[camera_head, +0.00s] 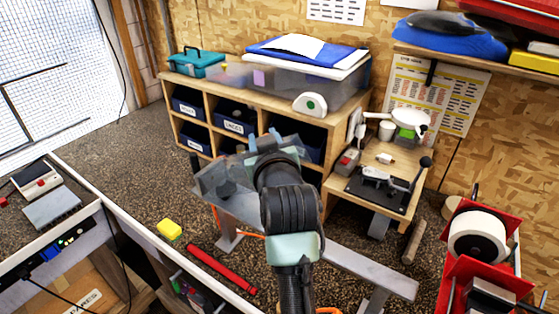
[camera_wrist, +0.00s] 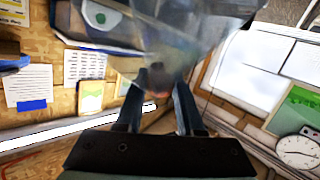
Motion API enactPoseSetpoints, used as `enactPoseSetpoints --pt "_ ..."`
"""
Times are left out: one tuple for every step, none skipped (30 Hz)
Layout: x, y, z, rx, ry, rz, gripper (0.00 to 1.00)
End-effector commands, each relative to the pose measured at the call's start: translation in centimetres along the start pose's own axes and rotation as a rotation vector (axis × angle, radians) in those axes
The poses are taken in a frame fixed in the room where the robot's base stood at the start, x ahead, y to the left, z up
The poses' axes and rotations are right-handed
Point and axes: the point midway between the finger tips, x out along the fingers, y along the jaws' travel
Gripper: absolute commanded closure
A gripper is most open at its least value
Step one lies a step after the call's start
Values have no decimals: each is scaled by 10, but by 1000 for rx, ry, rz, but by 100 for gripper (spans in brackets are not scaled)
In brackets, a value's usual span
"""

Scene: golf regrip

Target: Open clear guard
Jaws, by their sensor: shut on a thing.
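The clear guard (camera_head: 215,182) is a see-through panel at mid-picture in the head view, just left of my gripper (camera_head: 272,146). A dark round shape shows through it. In the wrist view the clear guard (camera_wrist: 185,25) fills the upper middle, tilted and blurred. My gripper (camera_wrist: 157,105) has its two dark fingers shut on the guard's near part, where a brownish spot shows between them. My arm hides part of the bench behind and below the guard, and the exact grip contact is blurred.
A grey metal beam (camera_head: 365,268) runs behind my arm on the speckled floor. A wooden cubby shelf (camera_head: 290,120) stands behind. A small work table (camera_head: 375,195) is at the right, beside a red rack (camera_head: 460,265). A yellow block (camera_head: 170,229) and red bar (camera_head: 222,270) lie at the left.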

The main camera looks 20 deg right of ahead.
Motion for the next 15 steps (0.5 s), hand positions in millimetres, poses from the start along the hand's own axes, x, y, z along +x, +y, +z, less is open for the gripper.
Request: enactPoseSetpoints --pt "6 -5 -21 0 15 -5 100" --pt "9 -8 -28 1 16 -5 100" --pt "14 -11 -36 0 15 -5 100" --pt "18 -13 -41 1 16 -6 100" --pt "21 -16 -48 1 16 -6 100" --pt "25 -20 -55 1 16 -6 100" --pt "28 -23 -61 2 16 -6 100" --pt "32 -26 -66 2 16 -6 100" --pt "36 -31 -73 2 16 -7 100" --pt "39 -35 -79 2 16 -7 100" --pt "43 -38 -83 4 16 -8 100" --pt "47 -43 -90 3 15 -9 100" --pt "50 -46 -94 3 14 -9 100" --pt "53 -50 -98 4 14 -10 100" --pt "57 -54 -105 -11 2 -10 100"
